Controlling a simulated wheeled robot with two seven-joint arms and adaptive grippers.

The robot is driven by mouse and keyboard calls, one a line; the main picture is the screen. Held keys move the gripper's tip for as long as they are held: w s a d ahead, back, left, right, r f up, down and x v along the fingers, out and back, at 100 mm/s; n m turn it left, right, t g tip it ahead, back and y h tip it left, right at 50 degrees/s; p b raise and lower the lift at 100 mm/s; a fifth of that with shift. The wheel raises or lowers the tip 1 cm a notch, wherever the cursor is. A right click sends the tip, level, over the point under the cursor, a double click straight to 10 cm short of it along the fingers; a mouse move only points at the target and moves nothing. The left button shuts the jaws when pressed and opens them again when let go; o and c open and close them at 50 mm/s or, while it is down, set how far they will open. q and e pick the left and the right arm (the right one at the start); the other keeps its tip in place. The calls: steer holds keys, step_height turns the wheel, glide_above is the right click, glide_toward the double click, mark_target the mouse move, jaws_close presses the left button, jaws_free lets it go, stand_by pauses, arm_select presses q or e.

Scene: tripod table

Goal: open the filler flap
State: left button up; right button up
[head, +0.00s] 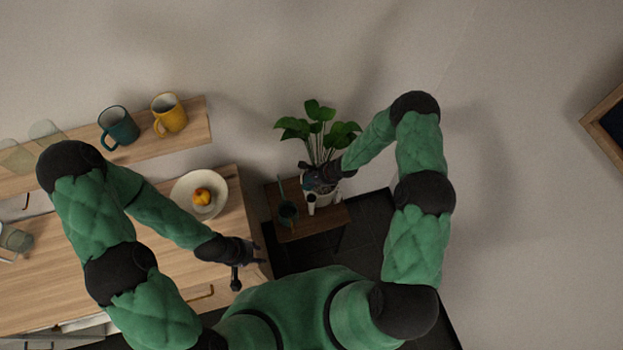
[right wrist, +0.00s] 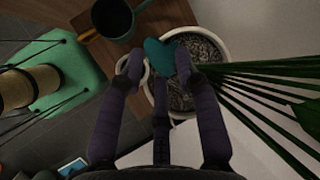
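A white pot (right wrist: 222,42) with grey pebbles and a leafy plant (head: 318,134) stands on the small wooden side table (head: 335,217). At the pot's near side, a pale ring (right wrist: 147,72) and a teal heart-shaped piece (right wrist: 160,56) show in the right wrist view. The teal piece may be the filler flap; I cannot tell whether it is open. My right gripper (right wrist: 158,72) is over the pot's edge, fingers spread, the ring by the left fingertip and the teal piece between the tips. Contact is unclear. My left gripper (head: 254,252) is open and empty by the counter's edge.
A dark teal can (head: 287,212) stands on the side table beside the pot. A plate (head: 199,195) with an orange fruit (head: 202,196) is on the wooden counter (head: 120,262). A teal mug (head: 118,127) and a yellow mug (head: 170,115) stand on the shelf.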

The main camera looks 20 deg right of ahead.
steer(key=v, duration=1.1)
steer(key=shift+d+r, duration=0.15)
steer(key=shift+r, duration=0.15)
